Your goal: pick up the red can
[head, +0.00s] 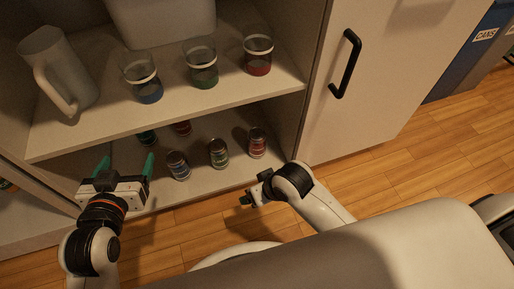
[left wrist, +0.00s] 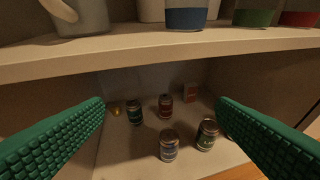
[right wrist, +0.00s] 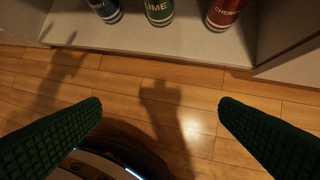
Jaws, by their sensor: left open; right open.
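A red can labelled cherry (head: 257,143) stands upright at the front right of the lower shelf. It also shows at the top right of the right wrist view (right wrist: 224,13). A second reddish can (head: 182,128) stands further back, and shows in the left wrist view (left wrist: 165,106). My left gripper (head: 127,162) is open and empty at the front left of the lower shelf, pointing in under the upper shelf. My right gripper (head: 246,199) is open and empty over the floor, in front of the shelf edge and apart from the cherry can.
A green lime can (head: 218,154), a blue can (head: 178,166) and a teal can (head: 147,138) share the lower shelf (head: 207,180). The upper shelf (head: 110,122) overhangs them, holding a pitcher (head: 62,72) and three cups. A closed cabinet door (head: 385,85) stands right.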

